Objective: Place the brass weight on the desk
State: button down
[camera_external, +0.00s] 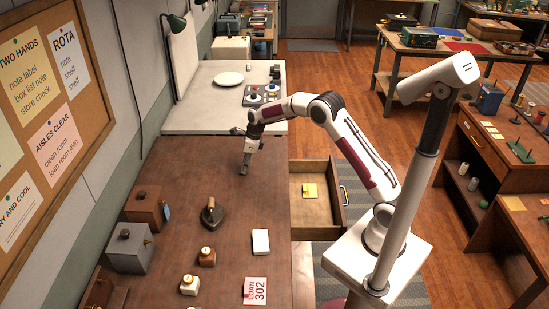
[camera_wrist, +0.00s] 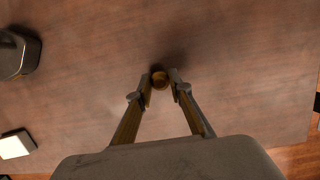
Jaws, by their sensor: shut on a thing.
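My gripper (camera_wrist: 160,86) points down over the desk and is shut on the brass weight (camera_wrist: 160,79), a small round brass-coloured piece between the fingertips. In the external view my gripper (camera_external: 244,170) is over the far part of the brown wooden desk (camera_external: 190,165), and the weight cannot be made out there. The weight is at or close to the desk top; I cannot tell whether it touches. A dark shadow lies right beside it in the wrist view.
An open drawer (camera_external: 318,200) holds a yellow item. A white counter (camera_external: 205,110) lies beyond. The desk around my gripper is clear.

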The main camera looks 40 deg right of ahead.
jog(key=shift+f, duration=0.35)
jog(key=c, duration=1.8)
grip_release()
jog(key=shift+f, duration=0.15)
jog(key=shift+v, duration=3.95)
